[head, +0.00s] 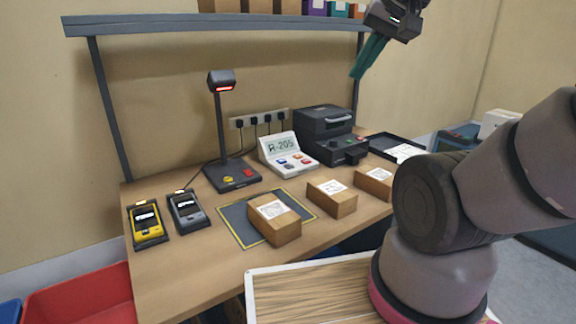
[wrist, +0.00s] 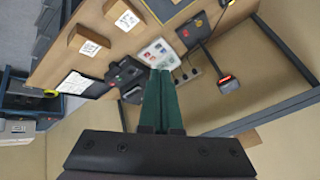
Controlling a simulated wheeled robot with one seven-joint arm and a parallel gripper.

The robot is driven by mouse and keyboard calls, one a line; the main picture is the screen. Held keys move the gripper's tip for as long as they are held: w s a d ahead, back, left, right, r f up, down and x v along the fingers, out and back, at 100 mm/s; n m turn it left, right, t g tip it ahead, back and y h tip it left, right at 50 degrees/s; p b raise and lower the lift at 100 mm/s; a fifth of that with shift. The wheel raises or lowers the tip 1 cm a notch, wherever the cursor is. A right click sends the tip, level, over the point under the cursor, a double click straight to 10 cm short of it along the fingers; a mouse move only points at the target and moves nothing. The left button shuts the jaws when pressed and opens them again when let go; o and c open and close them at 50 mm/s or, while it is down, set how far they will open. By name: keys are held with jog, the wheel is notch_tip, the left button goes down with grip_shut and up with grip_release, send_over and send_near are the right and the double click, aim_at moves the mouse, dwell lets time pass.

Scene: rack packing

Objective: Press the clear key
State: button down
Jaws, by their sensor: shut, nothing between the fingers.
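A white keypad terminal (head: 287,153) stands near the back of the workbench, its display reading R-205 above several small coloured keys (head: 293,161). The key labels are too small to read, so I cannot tell which is the clear key. The terminal also shows in the wrist view (wrist: 157,53), partly covered by my fingers. My gripper (head: 357,75) has green fingers, shut and empty. It is high above the bench, under the shelf's right end, apart from the terminal. In the wrist view the closed fingertips (wrist: 159,72) point toward the terminal.
A black label printer (head: 328,135) stands right of the terminal, and a scanner on a post (head: 222,130) stands left. Cardboard boxes (head: 274,222) lie in front. Two handheld devices (head: 147,222) sit at the left. A shelf (head: 215,24) runs above. A black tray (head: 398,148) lies far right.

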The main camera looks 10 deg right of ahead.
jog(key=m+t+h, duration=0.2)
jog(key=m, duration=0.3)
send_over(289, 167)
notch_tip(289, 167, down, 28)
jog(key=shift+f, duration=0.1)
jog(key=shift+f, duration=4.45)
jog(key=shift+f, duration=0.1)
